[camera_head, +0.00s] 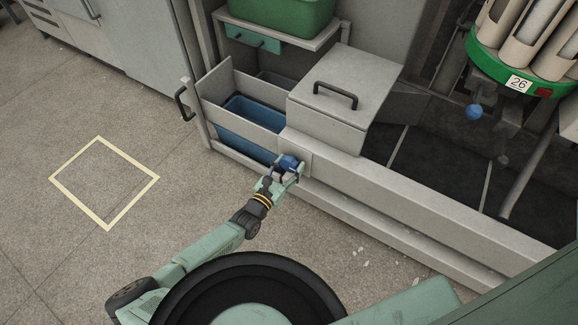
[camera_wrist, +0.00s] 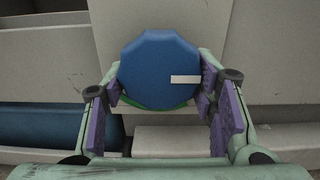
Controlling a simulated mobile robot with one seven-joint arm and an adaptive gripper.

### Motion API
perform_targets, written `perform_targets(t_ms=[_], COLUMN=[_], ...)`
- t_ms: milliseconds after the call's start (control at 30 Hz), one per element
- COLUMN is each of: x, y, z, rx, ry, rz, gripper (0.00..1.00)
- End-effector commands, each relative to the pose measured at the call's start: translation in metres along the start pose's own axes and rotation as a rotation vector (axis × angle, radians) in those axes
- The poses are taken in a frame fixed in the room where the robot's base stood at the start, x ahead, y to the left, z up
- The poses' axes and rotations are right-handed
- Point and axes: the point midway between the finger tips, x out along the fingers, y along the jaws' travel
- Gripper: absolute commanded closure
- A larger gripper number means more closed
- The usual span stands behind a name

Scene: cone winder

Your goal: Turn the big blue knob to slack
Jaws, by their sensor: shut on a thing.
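The big blue knob (camera_head: 289,163) sits on the front face of the grey machine, below the lidded box. In the wrist view the knob (camera_wrist: 158,68) fills the upper middle, with a white mark on its right side pointing right. A sliver of green shows under its lower edge. My gripper (camera_head: 285,172) is at the knob, and in the wrist view its purple-padded fingers (camera_wrist: 164,98) stand on both sides of it, shut on it. The places where the pads touch are partly hidden behind the knob's rim.
A grey box (camera_head: 335,92) with a black handle stands above the knob. A blue bin (camera_head: 250,125) sits in the open compartment to the left. A small blue ball-shaped part (camera_head: 474,112) hangs under the green carousel (camera_head: 540,80). The floor at left is clear, with a yellow taped square (camera_head: 62,172).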

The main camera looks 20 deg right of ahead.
Motion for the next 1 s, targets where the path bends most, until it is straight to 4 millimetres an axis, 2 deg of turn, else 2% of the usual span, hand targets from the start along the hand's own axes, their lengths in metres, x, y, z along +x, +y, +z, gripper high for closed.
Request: perform_targets(t_ms=[33, 67, 300, 667, 833, 1000], x=[0.000, 0.000, 0.000, -0.003, -0.026, -0.063], y=[0.000, 0.000, 0.000, 0.000, 0.001, 0.002], z=[0.000, 0.000, 0.000, 0.000, 0.000, 0.000], rx=[-0.001, -0.001, -0.001, -0.001, 0.000, 0.000], ry=[0.000, 0.000, 0.000, 0.001, 0.002, 0.004], rz=[0.000, 0.000, 0.000, 0.000, 0.001, 0.002], gripper=[0.76, 0.46, 0.30, 0.30, 0.30, 0.30])
